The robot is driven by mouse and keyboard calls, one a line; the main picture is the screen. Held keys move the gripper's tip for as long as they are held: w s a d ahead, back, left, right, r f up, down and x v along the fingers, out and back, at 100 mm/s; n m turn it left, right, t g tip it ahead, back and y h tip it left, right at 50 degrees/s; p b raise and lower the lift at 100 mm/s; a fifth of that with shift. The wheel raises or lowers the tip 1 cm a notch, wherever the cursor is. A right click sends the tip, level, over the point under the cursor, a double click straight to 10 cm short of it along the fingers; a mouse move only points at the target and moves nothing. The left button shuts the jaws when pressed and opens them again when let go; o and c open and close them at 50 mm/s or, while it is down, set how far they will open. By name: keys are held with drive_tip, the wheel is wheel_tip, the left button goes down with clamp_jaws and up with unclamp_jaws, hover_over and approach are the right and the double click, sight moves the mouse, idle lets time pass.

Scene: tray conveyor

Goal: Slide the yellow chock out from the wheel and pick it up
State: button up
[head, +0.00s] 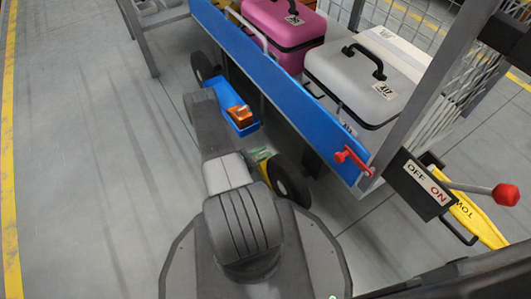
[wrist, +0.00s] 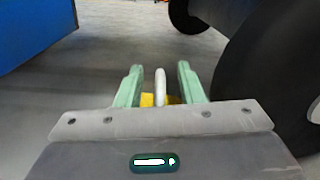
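The yellow chock (wrist: 148,100) shows low between my gripper's fingers, partly hidden by the gripper's front plate. A pale upright handle or loop (wrist: 160,88) rises above it between the fingers. My gripper (wrist: 160,70) has two green fingers set apart, with a visible gap on each side of the loop. The dark wheel (wrist: 268,70) stands close on the right in the wrist view. In the head view, the same wheel (head: 290,182) is under the cart, and my gripper is beside it, mostly hidden by my arm.
A blue bin (head: 221,92) with an orange object (head: 240,114) sits beside the cart. The cart's blue side rail (head: 270,70) runs above the wheels. Pink (head: 283,22) and pale grey (head: 345,75) cases lie on the cart. The floor on the left is clear.

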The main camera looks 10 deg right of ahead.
drive_tip(key=shift+w+d, duration=0.25)
drive_tip(key=shift+d, duration=0.4)
clamp_jaws()
